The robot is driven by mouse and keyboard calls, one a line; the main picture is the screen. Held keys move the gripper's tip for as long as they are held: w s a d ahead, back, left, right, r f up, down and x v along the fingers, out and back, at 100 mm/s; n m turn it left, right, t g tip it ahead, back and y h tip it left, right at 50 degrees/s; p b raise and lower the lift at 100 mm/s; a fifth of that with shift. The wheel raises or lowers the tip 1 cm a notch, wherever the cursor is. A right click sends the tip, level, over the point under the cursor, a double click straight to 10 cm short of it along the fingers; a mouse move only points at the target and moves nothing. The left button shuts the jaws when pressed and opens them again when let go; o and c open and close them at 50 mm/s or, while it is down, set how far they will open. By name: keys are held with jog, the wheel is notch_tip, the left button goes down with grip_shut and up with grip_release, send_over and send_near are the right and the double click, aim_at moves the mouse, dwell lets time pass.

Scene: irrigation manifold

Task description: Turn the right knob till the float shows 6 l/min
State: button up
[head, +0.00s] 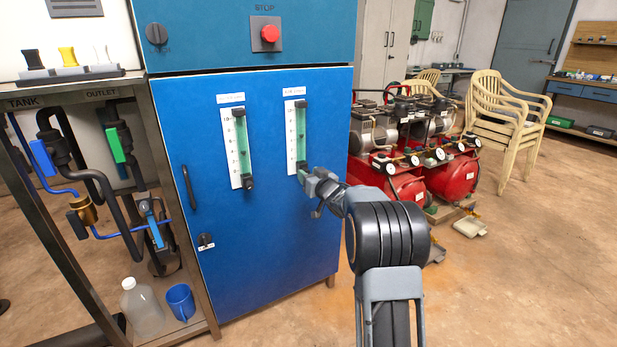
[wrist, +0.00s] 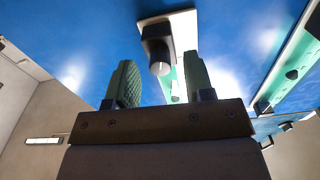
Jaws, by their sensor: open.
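Two flow meters with white scales and green tubes are on the blue cabinet door. The right meter (head: 291,140) has its dark knob (head: 302,166) at its bottom end, partly hidden by my gripper (head: 306,177). In the wrist view the knob (wrist: 159,52) shows between my two green-padded fingers (wrist: 160,82). The fingers are open, with a gap on each side of the knob; I cannot tell how deep they reach around it. The right float and its reading are too small to tell. The left meter (head: 226,150) has its own dark knob (head: 248,181) at its bottom.
A red stop button (head: 270,33) and a black rotary switch (head: 156,34) are on the upper panel. A door handle (head: 188,186) stands out at the left. Red compressors (head: 455,172) stand to the right. The floor in front is clear.

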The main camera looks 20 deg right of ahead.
jog(key=shift+w, duration=0.35)
